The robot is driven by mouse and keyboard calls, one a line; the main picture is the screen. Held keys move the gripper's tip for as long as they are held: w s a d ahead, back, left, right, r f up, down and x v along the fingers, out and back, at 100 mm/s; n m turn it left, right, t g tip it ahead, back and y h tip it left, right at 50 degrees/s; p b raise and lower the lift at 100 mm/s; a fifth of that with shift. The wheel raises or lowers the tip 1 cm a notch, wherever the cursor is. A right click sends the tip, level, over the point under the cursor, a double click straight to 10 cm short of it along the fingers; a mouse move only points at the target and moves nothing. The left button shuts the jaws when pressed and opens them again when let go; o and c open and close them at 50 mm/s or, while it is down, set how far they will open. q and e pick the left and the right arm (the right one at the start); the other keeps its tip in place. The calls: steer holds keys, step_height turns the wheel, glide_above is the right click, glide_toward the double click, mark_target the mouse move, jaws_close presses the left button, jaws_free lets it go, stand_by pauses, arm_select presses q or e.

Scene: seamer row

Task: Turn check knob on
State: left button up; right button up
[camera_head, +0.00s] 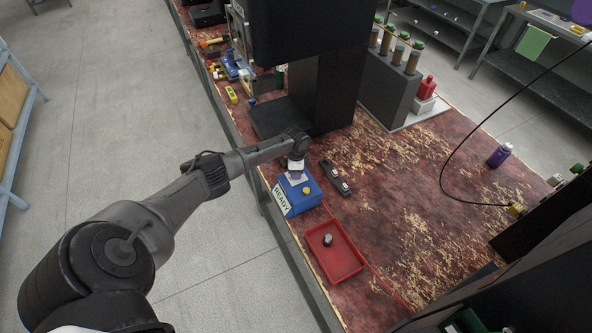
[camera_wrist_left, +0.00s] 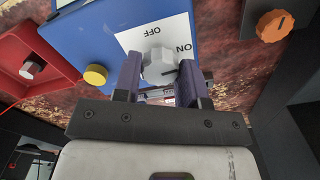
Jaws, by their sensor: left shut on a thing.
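The blue box (camera_head: 297,197) with a READY label stands on the worn red bench. Its white plate, marked OFF and ON, shows upside down in the left wrist view, around a grey check knob (camera_wrist_left: 158,68). My left gripper (camera_head: 296,166) reaches down to the top of the box. In the left wrist view its two purple fingers (camera_wrist_left: 160,76) are on either side of the knob, shut on it. Which mark the knob points to I cannot tell. A yellow button (camera_head: 306,190) is on the same box. My right gripper is not in view.
A black machine (camera_head: 325,85) rises behind. The bench at right is mostly clear.

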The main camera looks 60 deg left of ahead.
arm_select(q)
steer(key=shift+m, duration=0.5)
stand_by(0.3)
steer(key=o, duration=0.9)
steer(key=shift+r, duration=0.2)
step_height(320, 180, up, 14)
steer(key=shift+f+p, duration=0.25)
steer(key=shift+p, duration=0.8)
